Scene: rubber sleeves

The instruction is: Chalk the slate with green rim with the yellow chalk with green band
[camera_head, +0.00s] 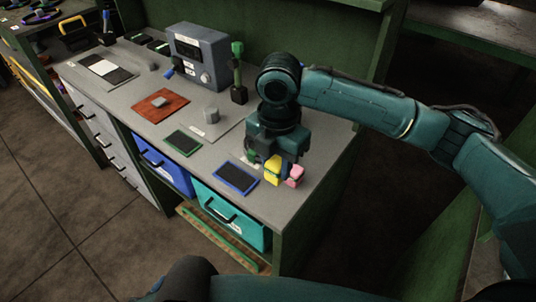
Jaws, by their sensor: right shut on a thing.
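The slate with green rim (183,143) lies flat on the grey bench top, left of my right gripper. My right gripper (276,163) points down over the bench's right front part and is shut on the yellow chalk (273,171). The chalk's green band cannot be made out. A pink block-like piece (295,176) is just right of the yellow chalk, and a small green piece (251,155) is just left of the gripper. A slate with blue rim (236,179) lies in front, to the left of the gripper. My left gripper is not in view.
A grey cylinder (211,115) and a red-brown mat (161,105) with a small grey block lie farther left. A grey instrument box (197,57) and a green-handled tool (238,72) stand at the back. The bench's front edge runs close to both slates.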

